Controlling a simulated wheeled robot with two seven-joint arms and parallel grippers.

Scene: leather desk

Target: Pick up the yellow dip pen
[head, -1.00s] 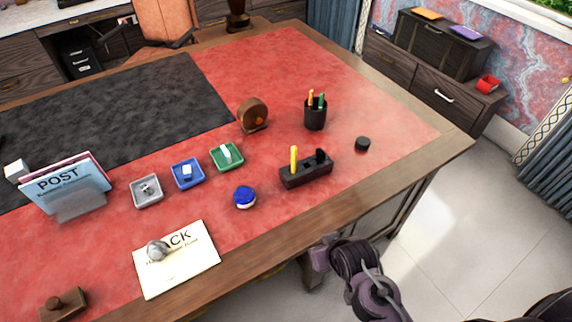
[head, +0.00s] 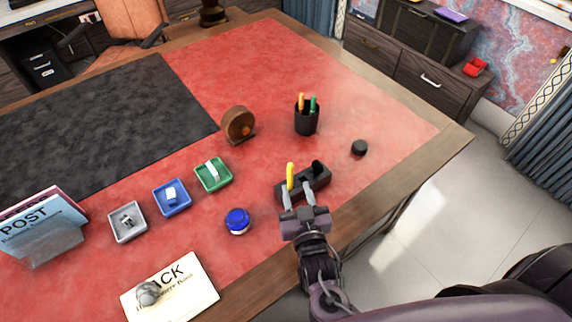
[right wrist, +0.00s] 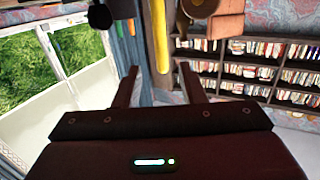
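The yellow dip pen (head: 290,176) stands upright in a black holder (head: 318,180) on the red leather desk top. It also shows in the right wrist view as a yellow shaft (right wrist: 160,35), lined up between my fingertips. My right gripper (head: 298,190) is open and empty, at the near side of the holder. Its two fingers are spread apart in the right wrist view (right wrist: 157,80). The fingers partly cover the holder in the head view, and I cannot tell whether they touch it. My left gripper is out of view.
A black cup (head: 307,120) with an orange and a green pen stands behind the holder. A blue-lidded jar (head: 238,221) is to its left and a black disc (head: 359,147) to its right. Green (head: 213,175), blue (head: 171,197) and grey (head: 128,222) trays lie further left.

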